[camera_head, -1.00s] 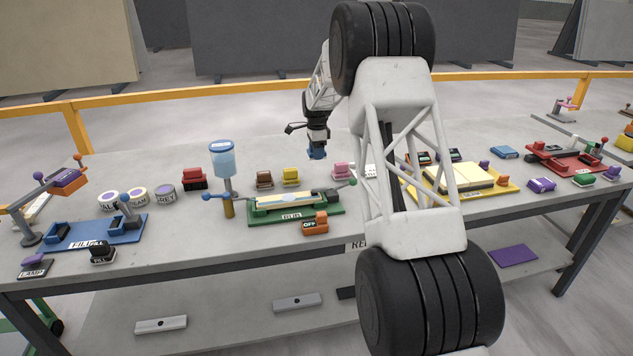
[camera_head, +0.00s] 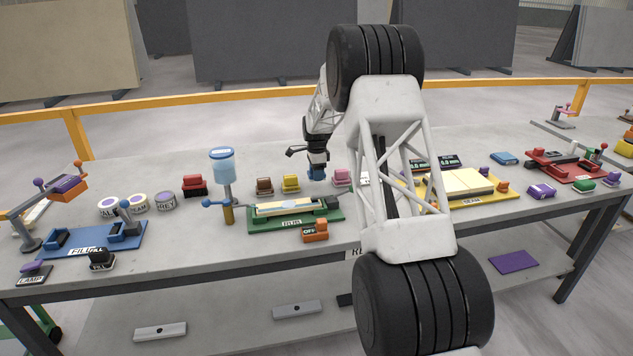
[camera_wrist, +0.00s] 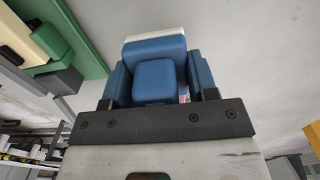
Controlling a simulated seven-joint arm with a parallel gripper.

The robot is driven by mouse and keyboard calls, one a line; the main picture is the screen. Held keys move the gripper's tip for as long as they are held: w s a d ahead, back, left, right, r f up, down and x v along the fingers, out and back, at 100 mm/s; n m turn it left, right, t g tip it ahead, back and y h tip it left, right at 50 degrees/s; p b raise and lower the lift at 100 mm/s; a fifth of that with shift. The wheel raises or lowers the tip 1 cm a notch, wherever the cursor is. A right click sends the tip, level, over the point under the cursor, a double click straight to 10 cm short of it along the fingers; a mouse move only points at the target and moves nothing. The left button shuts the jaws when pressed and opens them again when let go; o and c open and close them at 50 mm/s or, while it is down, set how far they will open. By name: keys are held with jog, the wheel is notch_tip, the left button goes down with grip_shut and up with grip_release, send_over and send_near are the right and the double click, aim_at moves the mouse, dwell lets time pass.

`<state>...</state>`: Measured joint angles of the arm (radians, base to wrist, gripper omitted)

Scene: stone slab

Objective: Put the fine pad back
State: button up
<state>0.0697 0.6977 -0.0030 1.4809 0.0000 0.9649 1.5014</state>
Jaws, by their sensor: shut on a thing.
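My gripper (camera_head: 317,172) points down over the back part of the table, between a yellow pad (camera_head: 291,183) and a pink pad (camera_head: 341,176). It is shut on a blue pad (camera_wrist: 155,80), which has a pale layer along its far edge in the wrist view. The blue pad also shows small at the gripper's tip in the head view (camera_head: 316,175). No label on it can be read. I cannot tell whether it touches the tabletop.
In front is the green RUB station (camera_head: 275,223) with a pale slab on it. A blue bottle on a post (camera_head: 222,166) stands left of it, an orange OFF switch (camera_head: 315,230) in front. My arm hides part of the yellow station (camera_head: 493,200) at right.

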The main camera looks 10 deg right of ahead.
aim_at(316, 187)
jog(key=shift+f, duration=0.1)
jog(key=shift+f, duration=1.7)
jog(key=shift+f, duration=0.15)
jog(key=o, duration=0.8)
notch_tip(316, 187, up, 12)
jog(key=shift+r, duration=0.1)
jog(key=shift+r, duration=0.1)
